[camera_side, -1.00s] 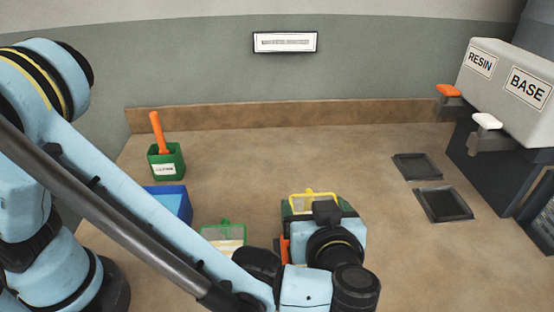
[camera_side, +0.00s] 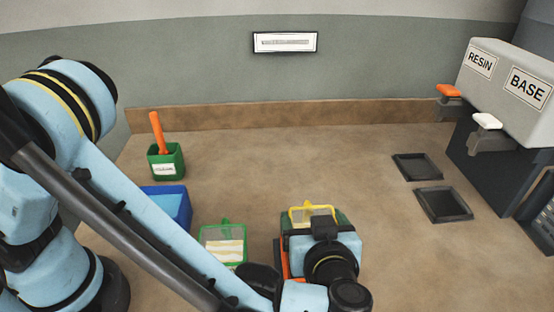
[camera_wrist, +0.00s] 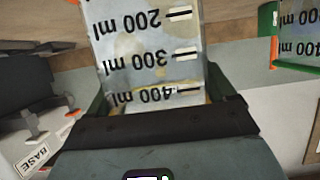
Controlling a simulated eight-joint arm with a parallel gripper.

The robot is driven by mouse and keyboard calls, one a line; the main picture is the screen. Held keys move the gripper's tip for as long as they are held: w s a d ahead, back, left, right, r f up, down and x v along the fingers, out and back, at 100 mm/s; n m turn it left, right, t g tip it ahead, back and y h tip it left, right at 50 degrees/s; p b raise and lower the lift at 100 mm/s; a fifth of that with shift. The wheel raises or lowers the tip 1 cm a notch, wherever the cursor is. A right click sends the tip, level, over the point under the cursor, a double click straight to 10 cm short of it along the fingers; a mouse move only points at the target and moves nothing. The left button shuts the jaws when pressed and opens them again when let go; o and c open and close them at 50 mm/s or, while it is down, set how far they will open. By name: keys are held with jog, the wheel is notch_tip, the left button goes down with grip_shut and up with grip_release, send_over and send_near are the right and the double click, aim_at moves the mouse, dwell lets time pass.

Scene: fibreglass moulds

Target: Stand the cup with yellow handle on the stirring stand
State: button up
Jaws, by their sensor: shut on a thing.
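The cup with yellow handle (camera_side: 312,212) is at front centre in the side view, its yellow rim and handle showing above my gripper (camera_side: 320,232). In the wrist view the clear cup (camera_wrist: 145,40), with ml marks, sits between the green fingers of my gripper (camera_wrist: 160,97), which is shut on it. Its lower part is hidden by my wrist in the side view. An orange piece (camera_side: 283,262) shows just left of my gripper; I cannot tell whether it belongs to the stirring stand. The stand is not clearly seen.
A cup with green handle (camera_side: 223,244) stands left of my gripper, holding pale contents. A blue bin (camera_side: 181,205) and a green holder (camera_side: 166,165) with an orange-handled tool stand farther left. Two dark square pads (camera_side: 443,204) lie near the resin dispenser (camera_side: 505,95).

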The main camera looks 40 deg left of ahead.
jog(key=shift+f, duration=0.25)
jog(key=o, duration=1.3)
jog(key=shift+c, duration=0.2)
